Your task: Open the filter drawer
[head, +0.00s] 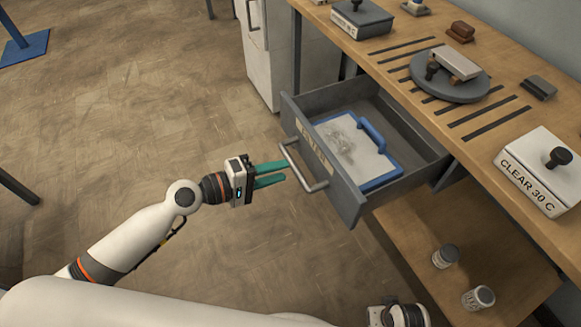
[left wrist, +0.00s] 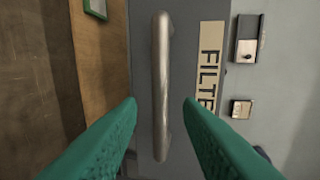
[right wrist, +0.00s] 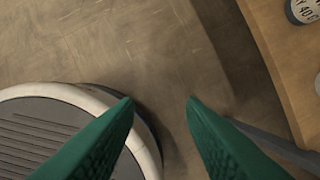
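The grey filter drawer (head: 345,189) stands pulled out from under the wooden counter in the head view. Its metal bar handle (head: 303,168) is on the front panel, beside a "FILTER" label (head: 311,147). In the left wrist view the handle (left wrist: 161,85) runs upright, ahead of and between the fingertips. My left gripper (head: 286,174) has its green fingers apart, with the tips close to the handle; contact is not clear. In the right wrist view my right gripper (right wrist: 160,102) is open and empty above the floor.
Inside the drawer lies a blue-framed filter panel with a handle (head: 373,138). The counter (head: 470,140) holds a grey round plate (head: 450,85) and a "CLEAR 30 C" box (head: 540,170). A lower shelf (head: 440,225) bears two jars. Floor left of the drawer is clear.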

